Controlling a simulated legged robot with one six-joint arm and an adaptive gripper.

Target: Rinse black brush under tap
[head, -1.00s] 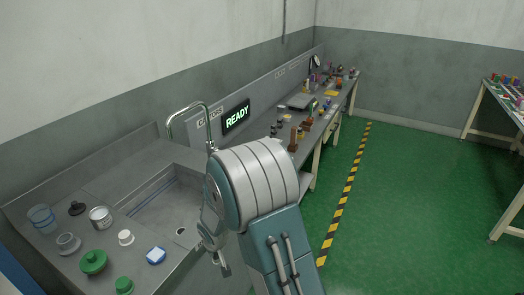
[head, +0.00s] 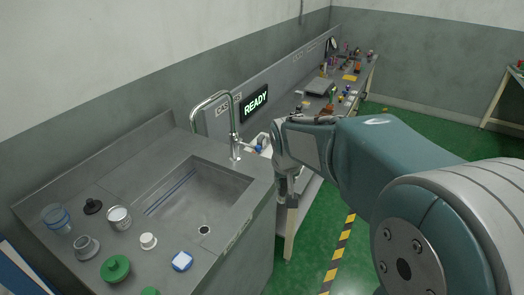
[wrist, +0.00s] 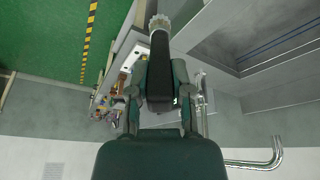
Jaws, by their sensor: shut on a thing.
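My gripper (wrist: 158,92) is shut on the black brush (wrist: 160,60), which sticks straight out between its fingers with pale bristles at its far end. In the head view my gripper (head: 286,178) hangs just right of the sink counter's right end, right of the tap; the brush is hard to make out there. The chrome tap (head: 236,140) stands at the sink's back right corner, its curved spout arching left. It also shows in the wrist view (wrist: 262,164). No water is visible from it. The grey sink basin (head: 178,205) is empty, with a round drain.
A cluttered workbench (head: 318,102) runs along the wall behind my gripper. Green floor lies right.

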